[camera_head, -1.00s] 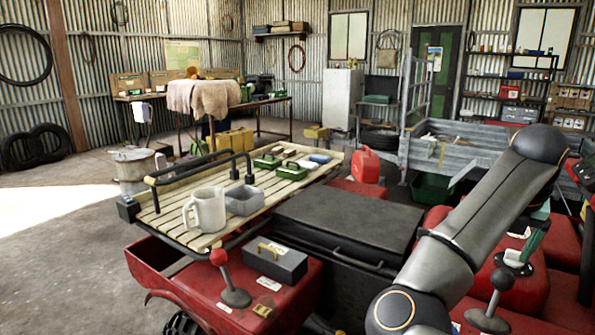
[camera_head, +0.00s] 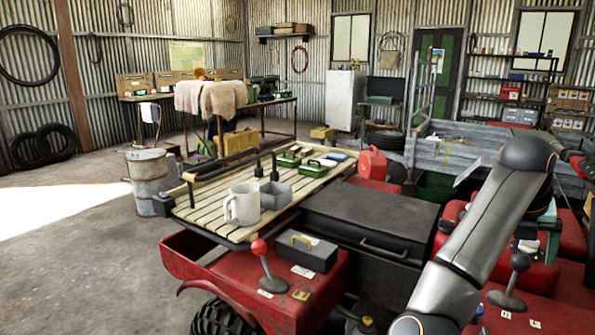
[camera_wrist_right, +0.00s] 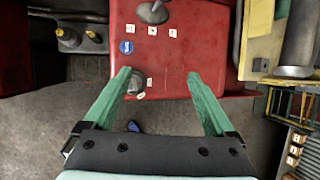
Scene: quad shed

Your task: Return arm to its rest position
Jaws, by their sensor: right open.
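My right arm (camera_head: 480,235) crosses the right side of the head view, rising from the bottom edge to a bent elbow. A pale green part shows just behind the arm, partly hidden by it. In the right wrist view my right gripper (camera_wrist_right: 160,80) has its two green fingers wide apart with nothing between them. Below the fingers are the red bodywork (camera_wrist_right: 185,60) of a quad and bare floor. My left gripper is not in view.
The red quad fills the foreground, with a red-knobbed lever (camera_head: 265,262), a grey box (camera_head: 306,252) and a black case (camera_head: 370,225). A slatted rack (camera_head: 205,208) holds a mug (camera_head: 243,203) and a grey bin (camera_head: 276,195).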

